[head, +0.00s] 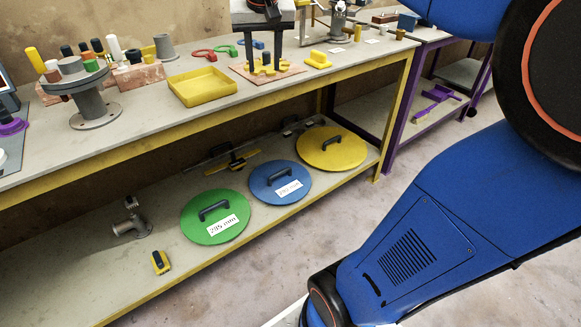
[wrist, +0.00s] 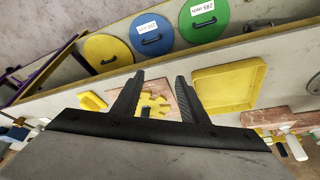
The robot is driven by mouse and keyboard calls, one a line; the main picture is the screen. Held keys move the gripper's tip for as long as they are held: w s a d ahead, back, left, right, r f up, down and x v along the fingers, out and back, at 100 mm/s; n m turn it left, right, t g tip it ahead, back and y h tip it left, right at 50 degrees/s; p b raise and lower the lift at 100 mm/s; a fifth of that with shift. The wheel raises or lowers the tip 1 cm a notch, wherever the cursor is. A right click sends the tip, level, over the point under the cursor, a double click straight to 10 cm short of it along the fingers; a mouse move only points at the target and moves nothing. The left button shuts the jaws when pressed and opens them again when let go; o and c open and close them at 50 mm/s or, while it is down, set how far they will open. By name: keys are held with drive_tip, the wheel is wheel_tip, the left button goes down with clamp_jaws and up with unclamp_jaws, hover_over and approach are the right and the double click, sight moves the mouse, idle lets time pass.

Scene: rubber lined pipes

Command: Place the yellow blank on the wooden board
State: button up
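The yellow blank looks to be the round yellow disc (head: 331,148) with a dark handle, lying on the lower shelf; it also shows in the wrist view (wrist: 108,53). The wooden board looks to be the reddish-brown board (head: 291,71) on the bench top, also in the wrist view (wrist: 165,88). A yellow lobed piece (head: 262,70) with a dark cylinder at its middle sits on it. My gripper (head: 264,68) is over this board, fingers pointing down and apart. In the wrist view my gripper (wrist: 159,76) is open and empty. The exact gap to the board cannot be told.
A yellow tray (head: 202,87) lies left of the board, a small yellow piece (head: 318,60) right of it. A grey flanged pipe (head: 92,101) stands at the left. Blue (head: 280,182) and green (head: 215,216) discs lie beside the yellow disc. The floor in front is clear.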

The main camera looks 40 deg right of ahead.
drive_tip(key=s+a+f+n+y, duration=0.1)
drive_tip(key=s+a+f, duration=0.3)
drive_tip(key=s+f, duration=0.5)
drive_tip(key=s+a+f+n+y, duration=0.1)
drive_tip(key=s+a+f+n, duration=0.2)
drive_tip(key=s+f, duration=0.7)
drive_tip(key=s+n, duration=0.1)
drive_tip(key=s, duration=0.2)
drive_tip(key=shift+s+a+f+t, duration=0.2)
drive_tip(key=shift+a+f+t, duration=0.1)
drive_tip(key=shift+a+t, duration=0.1)
